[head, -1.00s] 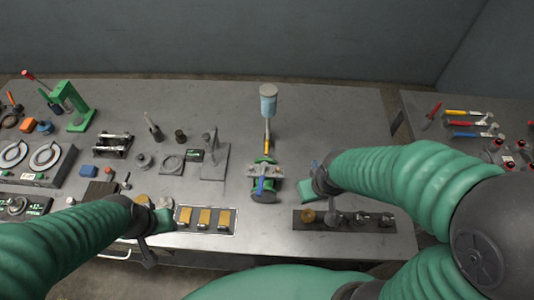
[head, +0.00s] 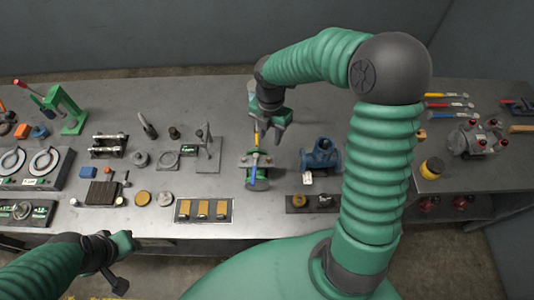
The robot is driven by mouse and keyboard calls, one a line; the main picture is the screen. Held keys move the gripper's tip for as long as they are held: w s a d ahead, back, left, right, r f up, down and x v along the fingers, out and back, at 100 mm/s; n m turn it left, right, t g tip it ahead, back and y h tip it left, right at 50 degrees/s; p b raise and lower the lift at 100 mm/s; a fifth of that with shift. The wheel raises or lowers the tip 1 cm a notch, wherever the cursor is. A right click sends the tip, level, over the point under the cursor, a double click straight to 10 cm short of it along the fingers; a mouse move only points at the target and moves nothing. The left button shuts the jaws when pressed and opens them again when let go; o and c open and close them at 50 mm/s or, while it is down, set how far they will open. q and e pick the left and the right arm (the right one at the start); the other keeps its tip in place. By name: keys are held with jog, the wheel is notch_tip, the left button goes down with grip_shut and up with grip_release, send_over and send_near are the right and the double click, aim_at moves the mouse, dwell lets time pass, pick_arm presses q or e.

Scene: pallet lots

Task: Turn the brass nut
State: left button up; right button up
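A brass-coloured round part (head: 298,200), which may be the brass nut, sits at the left end of a dark strip near the bench's front edge. Its shape is too small to make out. My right gripper (head: 277,136) is over the back middle of the bench, well beyond the strip, close to a thin yellow-banded rod (head: 256,135). Whether its fingers are apart is unclear. My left gripper (head: 124,244) is low at the left, in front of the bench edge, away from the brass part. I cannot tell its opening. My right arm hides part of the bench.
A green fixture with a blue handle (head: 257,171) and a blue pipe fitting (head: 322,155) stand behind the strip. A panel with several brass blocks (head: 203,210) lies to the left. A yellow-topped pot (head: 432,168) stands at the right.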

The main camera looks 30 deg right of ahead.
aim_at(269, 158)
notch_tip(269, 158, down, 12)
jog(key=shift+f, duration=0.1)
grip_shut()
dwell(0.3)
